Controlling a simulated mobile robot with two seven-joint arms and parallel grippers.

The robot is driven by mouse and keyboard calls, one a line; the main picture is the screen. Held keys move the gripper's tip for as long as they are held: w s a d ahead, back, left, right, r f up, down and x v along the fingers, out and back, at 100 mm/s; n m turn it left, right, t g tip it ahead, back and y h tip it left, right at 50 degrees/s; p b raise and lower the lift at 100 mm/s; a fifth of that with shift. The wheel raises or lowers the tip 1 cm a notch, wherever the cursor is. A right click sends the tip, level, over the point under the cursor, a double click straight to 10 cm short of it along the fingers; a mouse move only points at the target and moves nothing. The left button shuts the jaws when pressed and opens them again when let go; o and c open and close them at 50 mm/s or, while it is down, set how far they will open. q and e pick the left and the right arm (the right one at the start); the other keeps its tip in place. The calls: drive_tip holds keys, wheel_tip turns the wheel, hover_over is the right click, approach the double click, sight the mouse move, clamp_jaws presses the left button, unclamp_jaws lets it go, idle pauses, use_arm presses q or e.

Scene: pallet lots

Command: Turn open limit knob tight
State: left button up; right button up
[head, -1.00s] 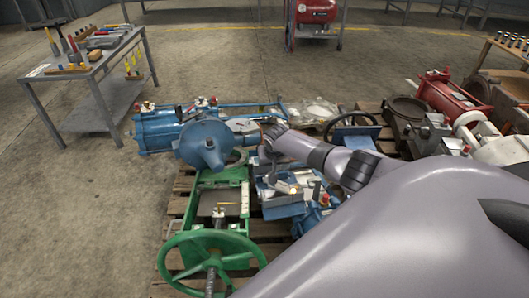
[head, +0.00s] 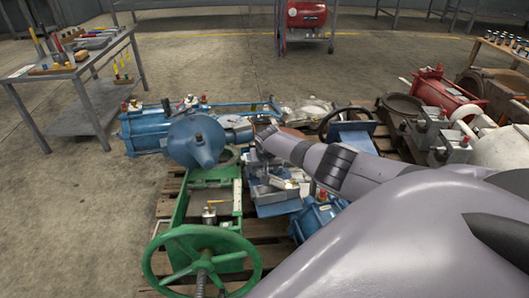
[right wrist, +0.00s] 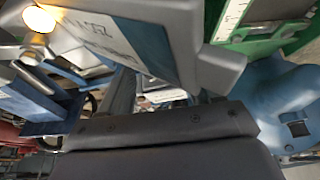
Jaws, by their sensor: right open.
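My right arm reaches in from the lower right of the head view, and its gripper end (head: 264,140) is over the middle of the pallet, beside a blue actuator (head: 196,141). The jaws are open, but the fingertips are hard to make out. Small red-topped knobs or caps (head: 204,99) show on the blue equipment behind; I cannot tell which is the open limit knob. The right wrist view shows dark grey gripper parts (right wrist: 160,125) below a grey block with a blue lettered plate (right wrist: 122,32). Nothing is visibly held. My left gripper is out of view.
A green valve with a handwheel (head: 202,262) stands at the front of the wooden pallet. More blue units crowd under my arm. Red and brown equipment (head: 448,92) fills the right. A tool table (head: 83,68) stands back left; the floor between is clear.

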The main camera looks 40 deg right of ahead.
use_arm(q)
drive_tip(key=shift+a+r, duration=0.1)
use_arm(e)
drive_tip(key=c, duration=1)
drive_tip(key=shift+w+a+f+m+h, duration=0.15)
drive_tip(key=shift+m+h, duration=0.25)
drive_tip(key=shift+m, duration=0.6)
drive_tip(key=shift+c, duration=0.2)
drive_tip(key=shift+m+g+b, duration=0.5)
drive_tip(key=shift+m+b, duration=0.3)
drive_tip(key=shift+b, duration=0.05)
drive_tip(key=shift+m+h, duration=0.3)
drive_tip(key=shift+m, duration=0.2)
drive_tip(key=shift+g, duration=0.3)
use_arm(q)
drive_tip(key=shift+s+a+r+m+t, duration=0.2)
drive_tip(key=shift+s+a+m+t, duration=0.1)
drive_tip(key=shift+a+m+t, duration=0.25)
